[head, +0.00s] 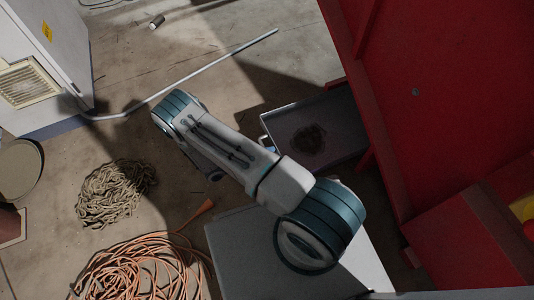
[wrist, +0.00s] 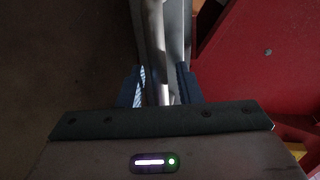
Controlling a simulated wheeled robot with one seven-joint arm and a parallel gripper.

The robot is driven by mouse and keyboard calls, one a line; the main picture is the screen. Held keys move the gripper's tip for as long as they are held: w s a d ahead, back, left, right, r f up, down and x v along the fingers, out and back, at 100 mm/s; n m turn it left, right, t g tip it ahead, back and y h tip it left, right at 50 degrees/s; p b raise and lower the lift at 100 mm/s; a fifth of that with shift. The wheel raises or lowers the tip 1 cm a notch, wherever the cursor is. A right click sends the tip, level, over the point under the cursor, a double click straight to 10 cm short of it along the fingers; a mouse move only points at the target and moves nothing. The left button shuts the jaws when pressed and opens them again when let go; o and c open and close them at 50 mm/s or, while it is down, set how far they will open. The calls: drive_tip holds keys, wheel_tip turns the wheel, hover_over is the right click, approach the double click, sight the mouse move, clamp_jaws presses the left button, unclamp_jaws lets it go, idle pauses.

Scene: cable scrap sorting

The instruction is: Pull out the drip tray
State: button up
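The drip tray (head: 335,117) is a shallow grey metal tray with a dark stain (head: 309,139) on its floor. It sticks out from under the red machine, and its far end is hidden beneath it. A pale bar-like edge lies at its left end, partly behind my arm. In the wrist view my gripper (wrist: 162,88) points down, with dark blue fingers apart on either side of a grey metal edge (wrist: 155,35), probably the tray's. I cannot tell whether they press on it. In the head view my arm hides most of the gripper.
The red machine (head: 438,100) stands at the right. An orange cable coil (head: 140,268) and a tan rope pile (head: 112,193) lie at the lower left. A bent pale pipe (head: 215,66) crosses the floor near a white cabinet (head: 35,70). Floor left of the tray looks mostly clear.

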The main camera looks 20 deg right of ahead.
drive_tip(key=p+v, duration=0.2)
drive_tip(key=v, duration=1.2)
drive_tip(key=shift+p, duration=0.4)
drive_tip(key=shift+d+r, duration=0.1)
drive_tip(key=w+d+r+m+g+y+p, duration=0.1)
drive_tip(key=r+m+g+y+p, duration=0.3)
drive_tip(key=r, duration=1)
drive_tip(key=w+d+r+m+t+y+p, duration=0.15)
drive_tip(key=r+m+p, duration=0.55)
drive_tip(key=r, duration=0.8)
drive_tip(key=w+d+r+m+g+y+p, duration=0.15)
drive_tip(key=r+m+p, duration=0.4)
drive_tip(key=r, duration=0.85)
drive_tip(key=s+d+r+m+t+y+p, duration=0.1)
drive_tip(key=s+r+m+p, duration=0.4)
drive_tip(key=r, duration=0.7)
drive_tip(key=s+d+r+m+t+y+p, duration=0.2)
drive_tip(key=r+m+p, duration=0.5)
drive_tip(key=r, duration=0.6)
drive_tip(key=s+d+r+m+t+y+p, duration=0.2)
drive_tip(key=s+r+m+y+p, duration=0.3)
drive_tip(key=r, duration=0.8)
drive_tip(key=s+d+m+p, duration=0.1)
drive_tip(key=s+m, duration=0.2)
drive_tip(key=s, duration=0.1)
drive_tip(key=shift+d+y, duration=0.3)
drive_tip(key=shift+d, duration=0.05)
